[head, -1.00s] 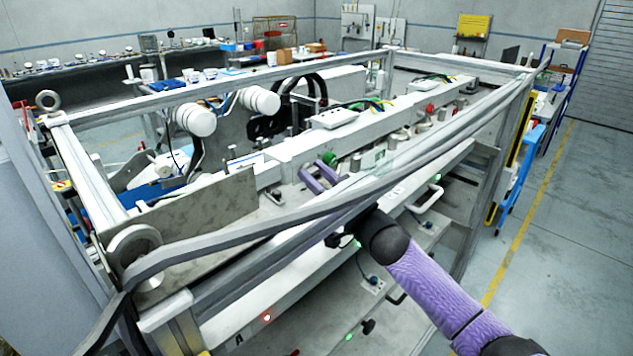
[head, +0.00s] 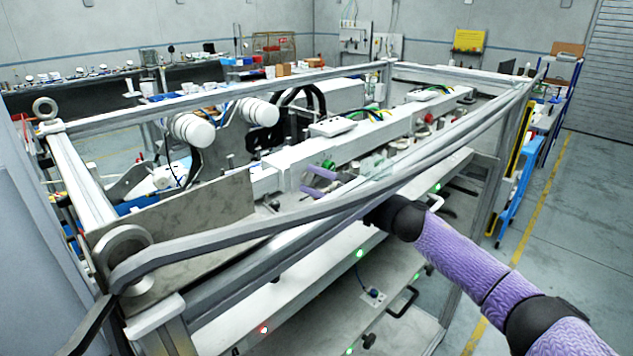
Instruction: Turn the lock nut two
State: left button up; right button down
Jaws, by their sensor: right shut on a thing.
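My right arm (head: 465,262) comes in from the lower right and reaches under the bent grey rail into the machine. The two purple fingers of my right gripper (head: 305,178) show beyond the rail, lying nearly flat and pointing left. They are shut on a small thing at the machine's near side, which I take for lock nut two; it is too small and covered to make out. A green round part (head: 329,165) sits just behind the fingers. The rail hides part of the gripper. My left gripper is not in view.
The bent grey rail (head: 235,228) crosses in front of the gripper. A grey plate (head: 180,228) stands to its left, with white rollers (head: 190,129) behind. A lower shelf with green lights (head: 360,253) lies below. Floor at the right (head: 580,240) is clear.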

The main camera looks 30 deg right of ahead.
jog(key=shift+r+n+g+h+p, duration=0.15)
jog(key=shift+n+g+p, duration=0.3)
jog(key=shift+n, duration=1)
jog(key=shift+f+n+g+h+p, duration=0.1)
jog(key=shift+n+g+h+p, duration=0.15)
jog(key=shift+n+g, duration=0.8)
jog(key=shift+n+t, duration=0.4)
jog(key=shift+n, duration=0.3)
jog(key=shift+c, duration=1.8)
grip_release()
